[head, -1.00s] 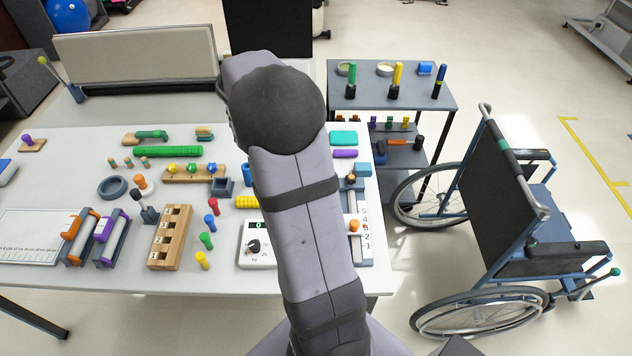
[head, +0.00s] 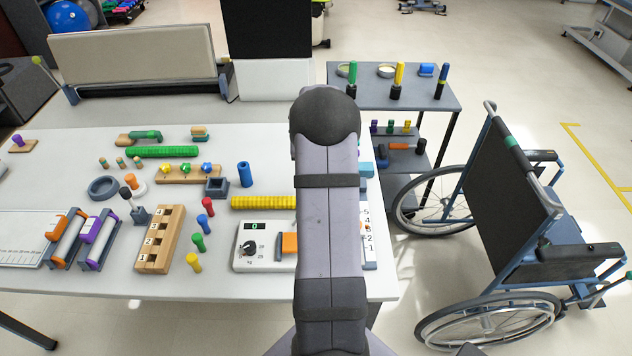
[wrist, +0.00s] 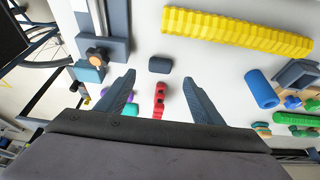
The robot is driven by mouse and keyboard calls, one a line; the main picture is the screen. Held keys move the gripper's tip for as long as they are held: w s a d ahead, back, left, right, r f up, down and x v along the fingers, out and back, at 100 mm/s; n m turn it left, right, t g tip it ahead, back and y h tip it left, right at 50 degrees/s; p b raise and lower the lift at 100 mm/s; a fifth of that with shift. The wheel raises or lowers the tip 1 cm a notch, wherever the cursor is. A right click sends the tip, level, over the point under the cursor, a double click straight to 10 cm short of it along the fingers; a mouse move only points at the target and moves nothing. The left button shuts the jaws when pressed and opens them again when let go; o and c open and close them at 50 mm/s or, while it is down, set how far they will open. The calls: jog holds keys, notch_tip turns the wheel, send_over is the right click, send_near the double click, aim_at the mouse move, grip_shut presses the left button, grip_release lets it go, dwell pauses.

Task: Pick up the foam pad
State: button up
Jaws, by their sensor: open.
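A small dark blue-grey rounded block (wrist: 160,65), which looks like the foam pad, lies flat on the white table in the wrist view. It is just beyond my open, empty gripper (wrist: 158,77), in line with the gap between the fingertips and apart from both. In the head view my arm hides this block and my gripper. A teal piece (wrist: 131,110) and a purple piece (wrist: 108,94) lie by the left finger, partly covered. A red piece with holes (wrist: 160,100) shows between the fingers.
A yellow ridged strip (wrist: 237,30) lies beside the dark block; it also shows in the head view (head: 262,202). A blue cylinder (head: 245,174) and a white dial box (head: 262,247) stand left of my arm. A grey cart (head: 420,90) and wheelchair (head: 535,215) stand at right.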

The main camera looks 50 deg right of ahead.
jog(key=shift+p+x, duration=0.3)
jog(key=shift+x, duration=0.75)
jog(key=shift+f, duration=0.15)
jog(key=shift+p+x, duration=1.05)
jog(key=shift+x, duration=1.4)
jog(key=shift+w+d, duration=0.1)
jog(key=c, duration=1.1)
